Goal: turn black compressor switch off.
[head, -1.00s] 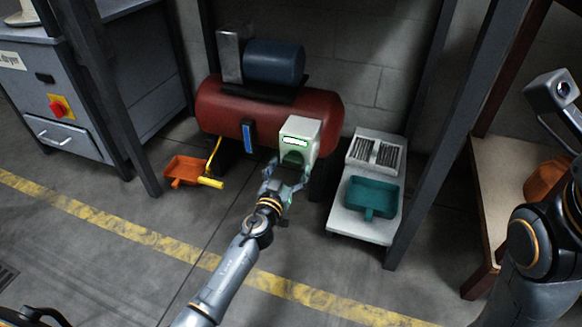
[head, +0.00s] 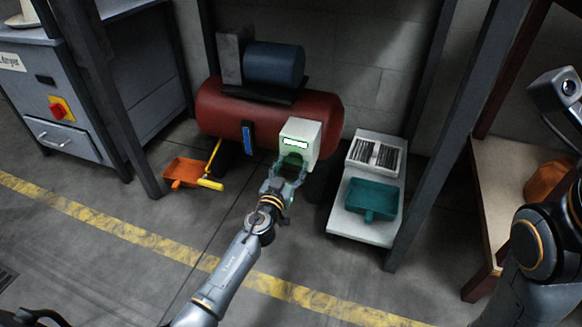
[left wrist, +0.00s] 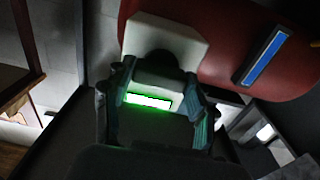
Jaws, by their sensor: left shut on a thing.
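The black compressor switch (head: 292,160) is on the lower front of a pale box (head: 310,135) on the red compressor tank (head: 225,108). A bright display with a green glow (head: 295,143) is above it. My left gripper (head: 288,178) is in front of the box, a finger on either side of the switch, and shut on it. In the left wrist view the switch (left wrist: 160,63) shows dark against the pale box (left wrist: 165,35), between the fingers (left wrist: 160,95). The fingers partly hide it, and its exact setting is hard to tell.
An orange dustpan (head: 185,171) with a yellow handle lies left of the compressor. A pale stand (head: 362,228) with a teal pan (head: 371,197) is to the right. Dark frame posts (head: 440,135) stand on both sides. The floor in front is clear.

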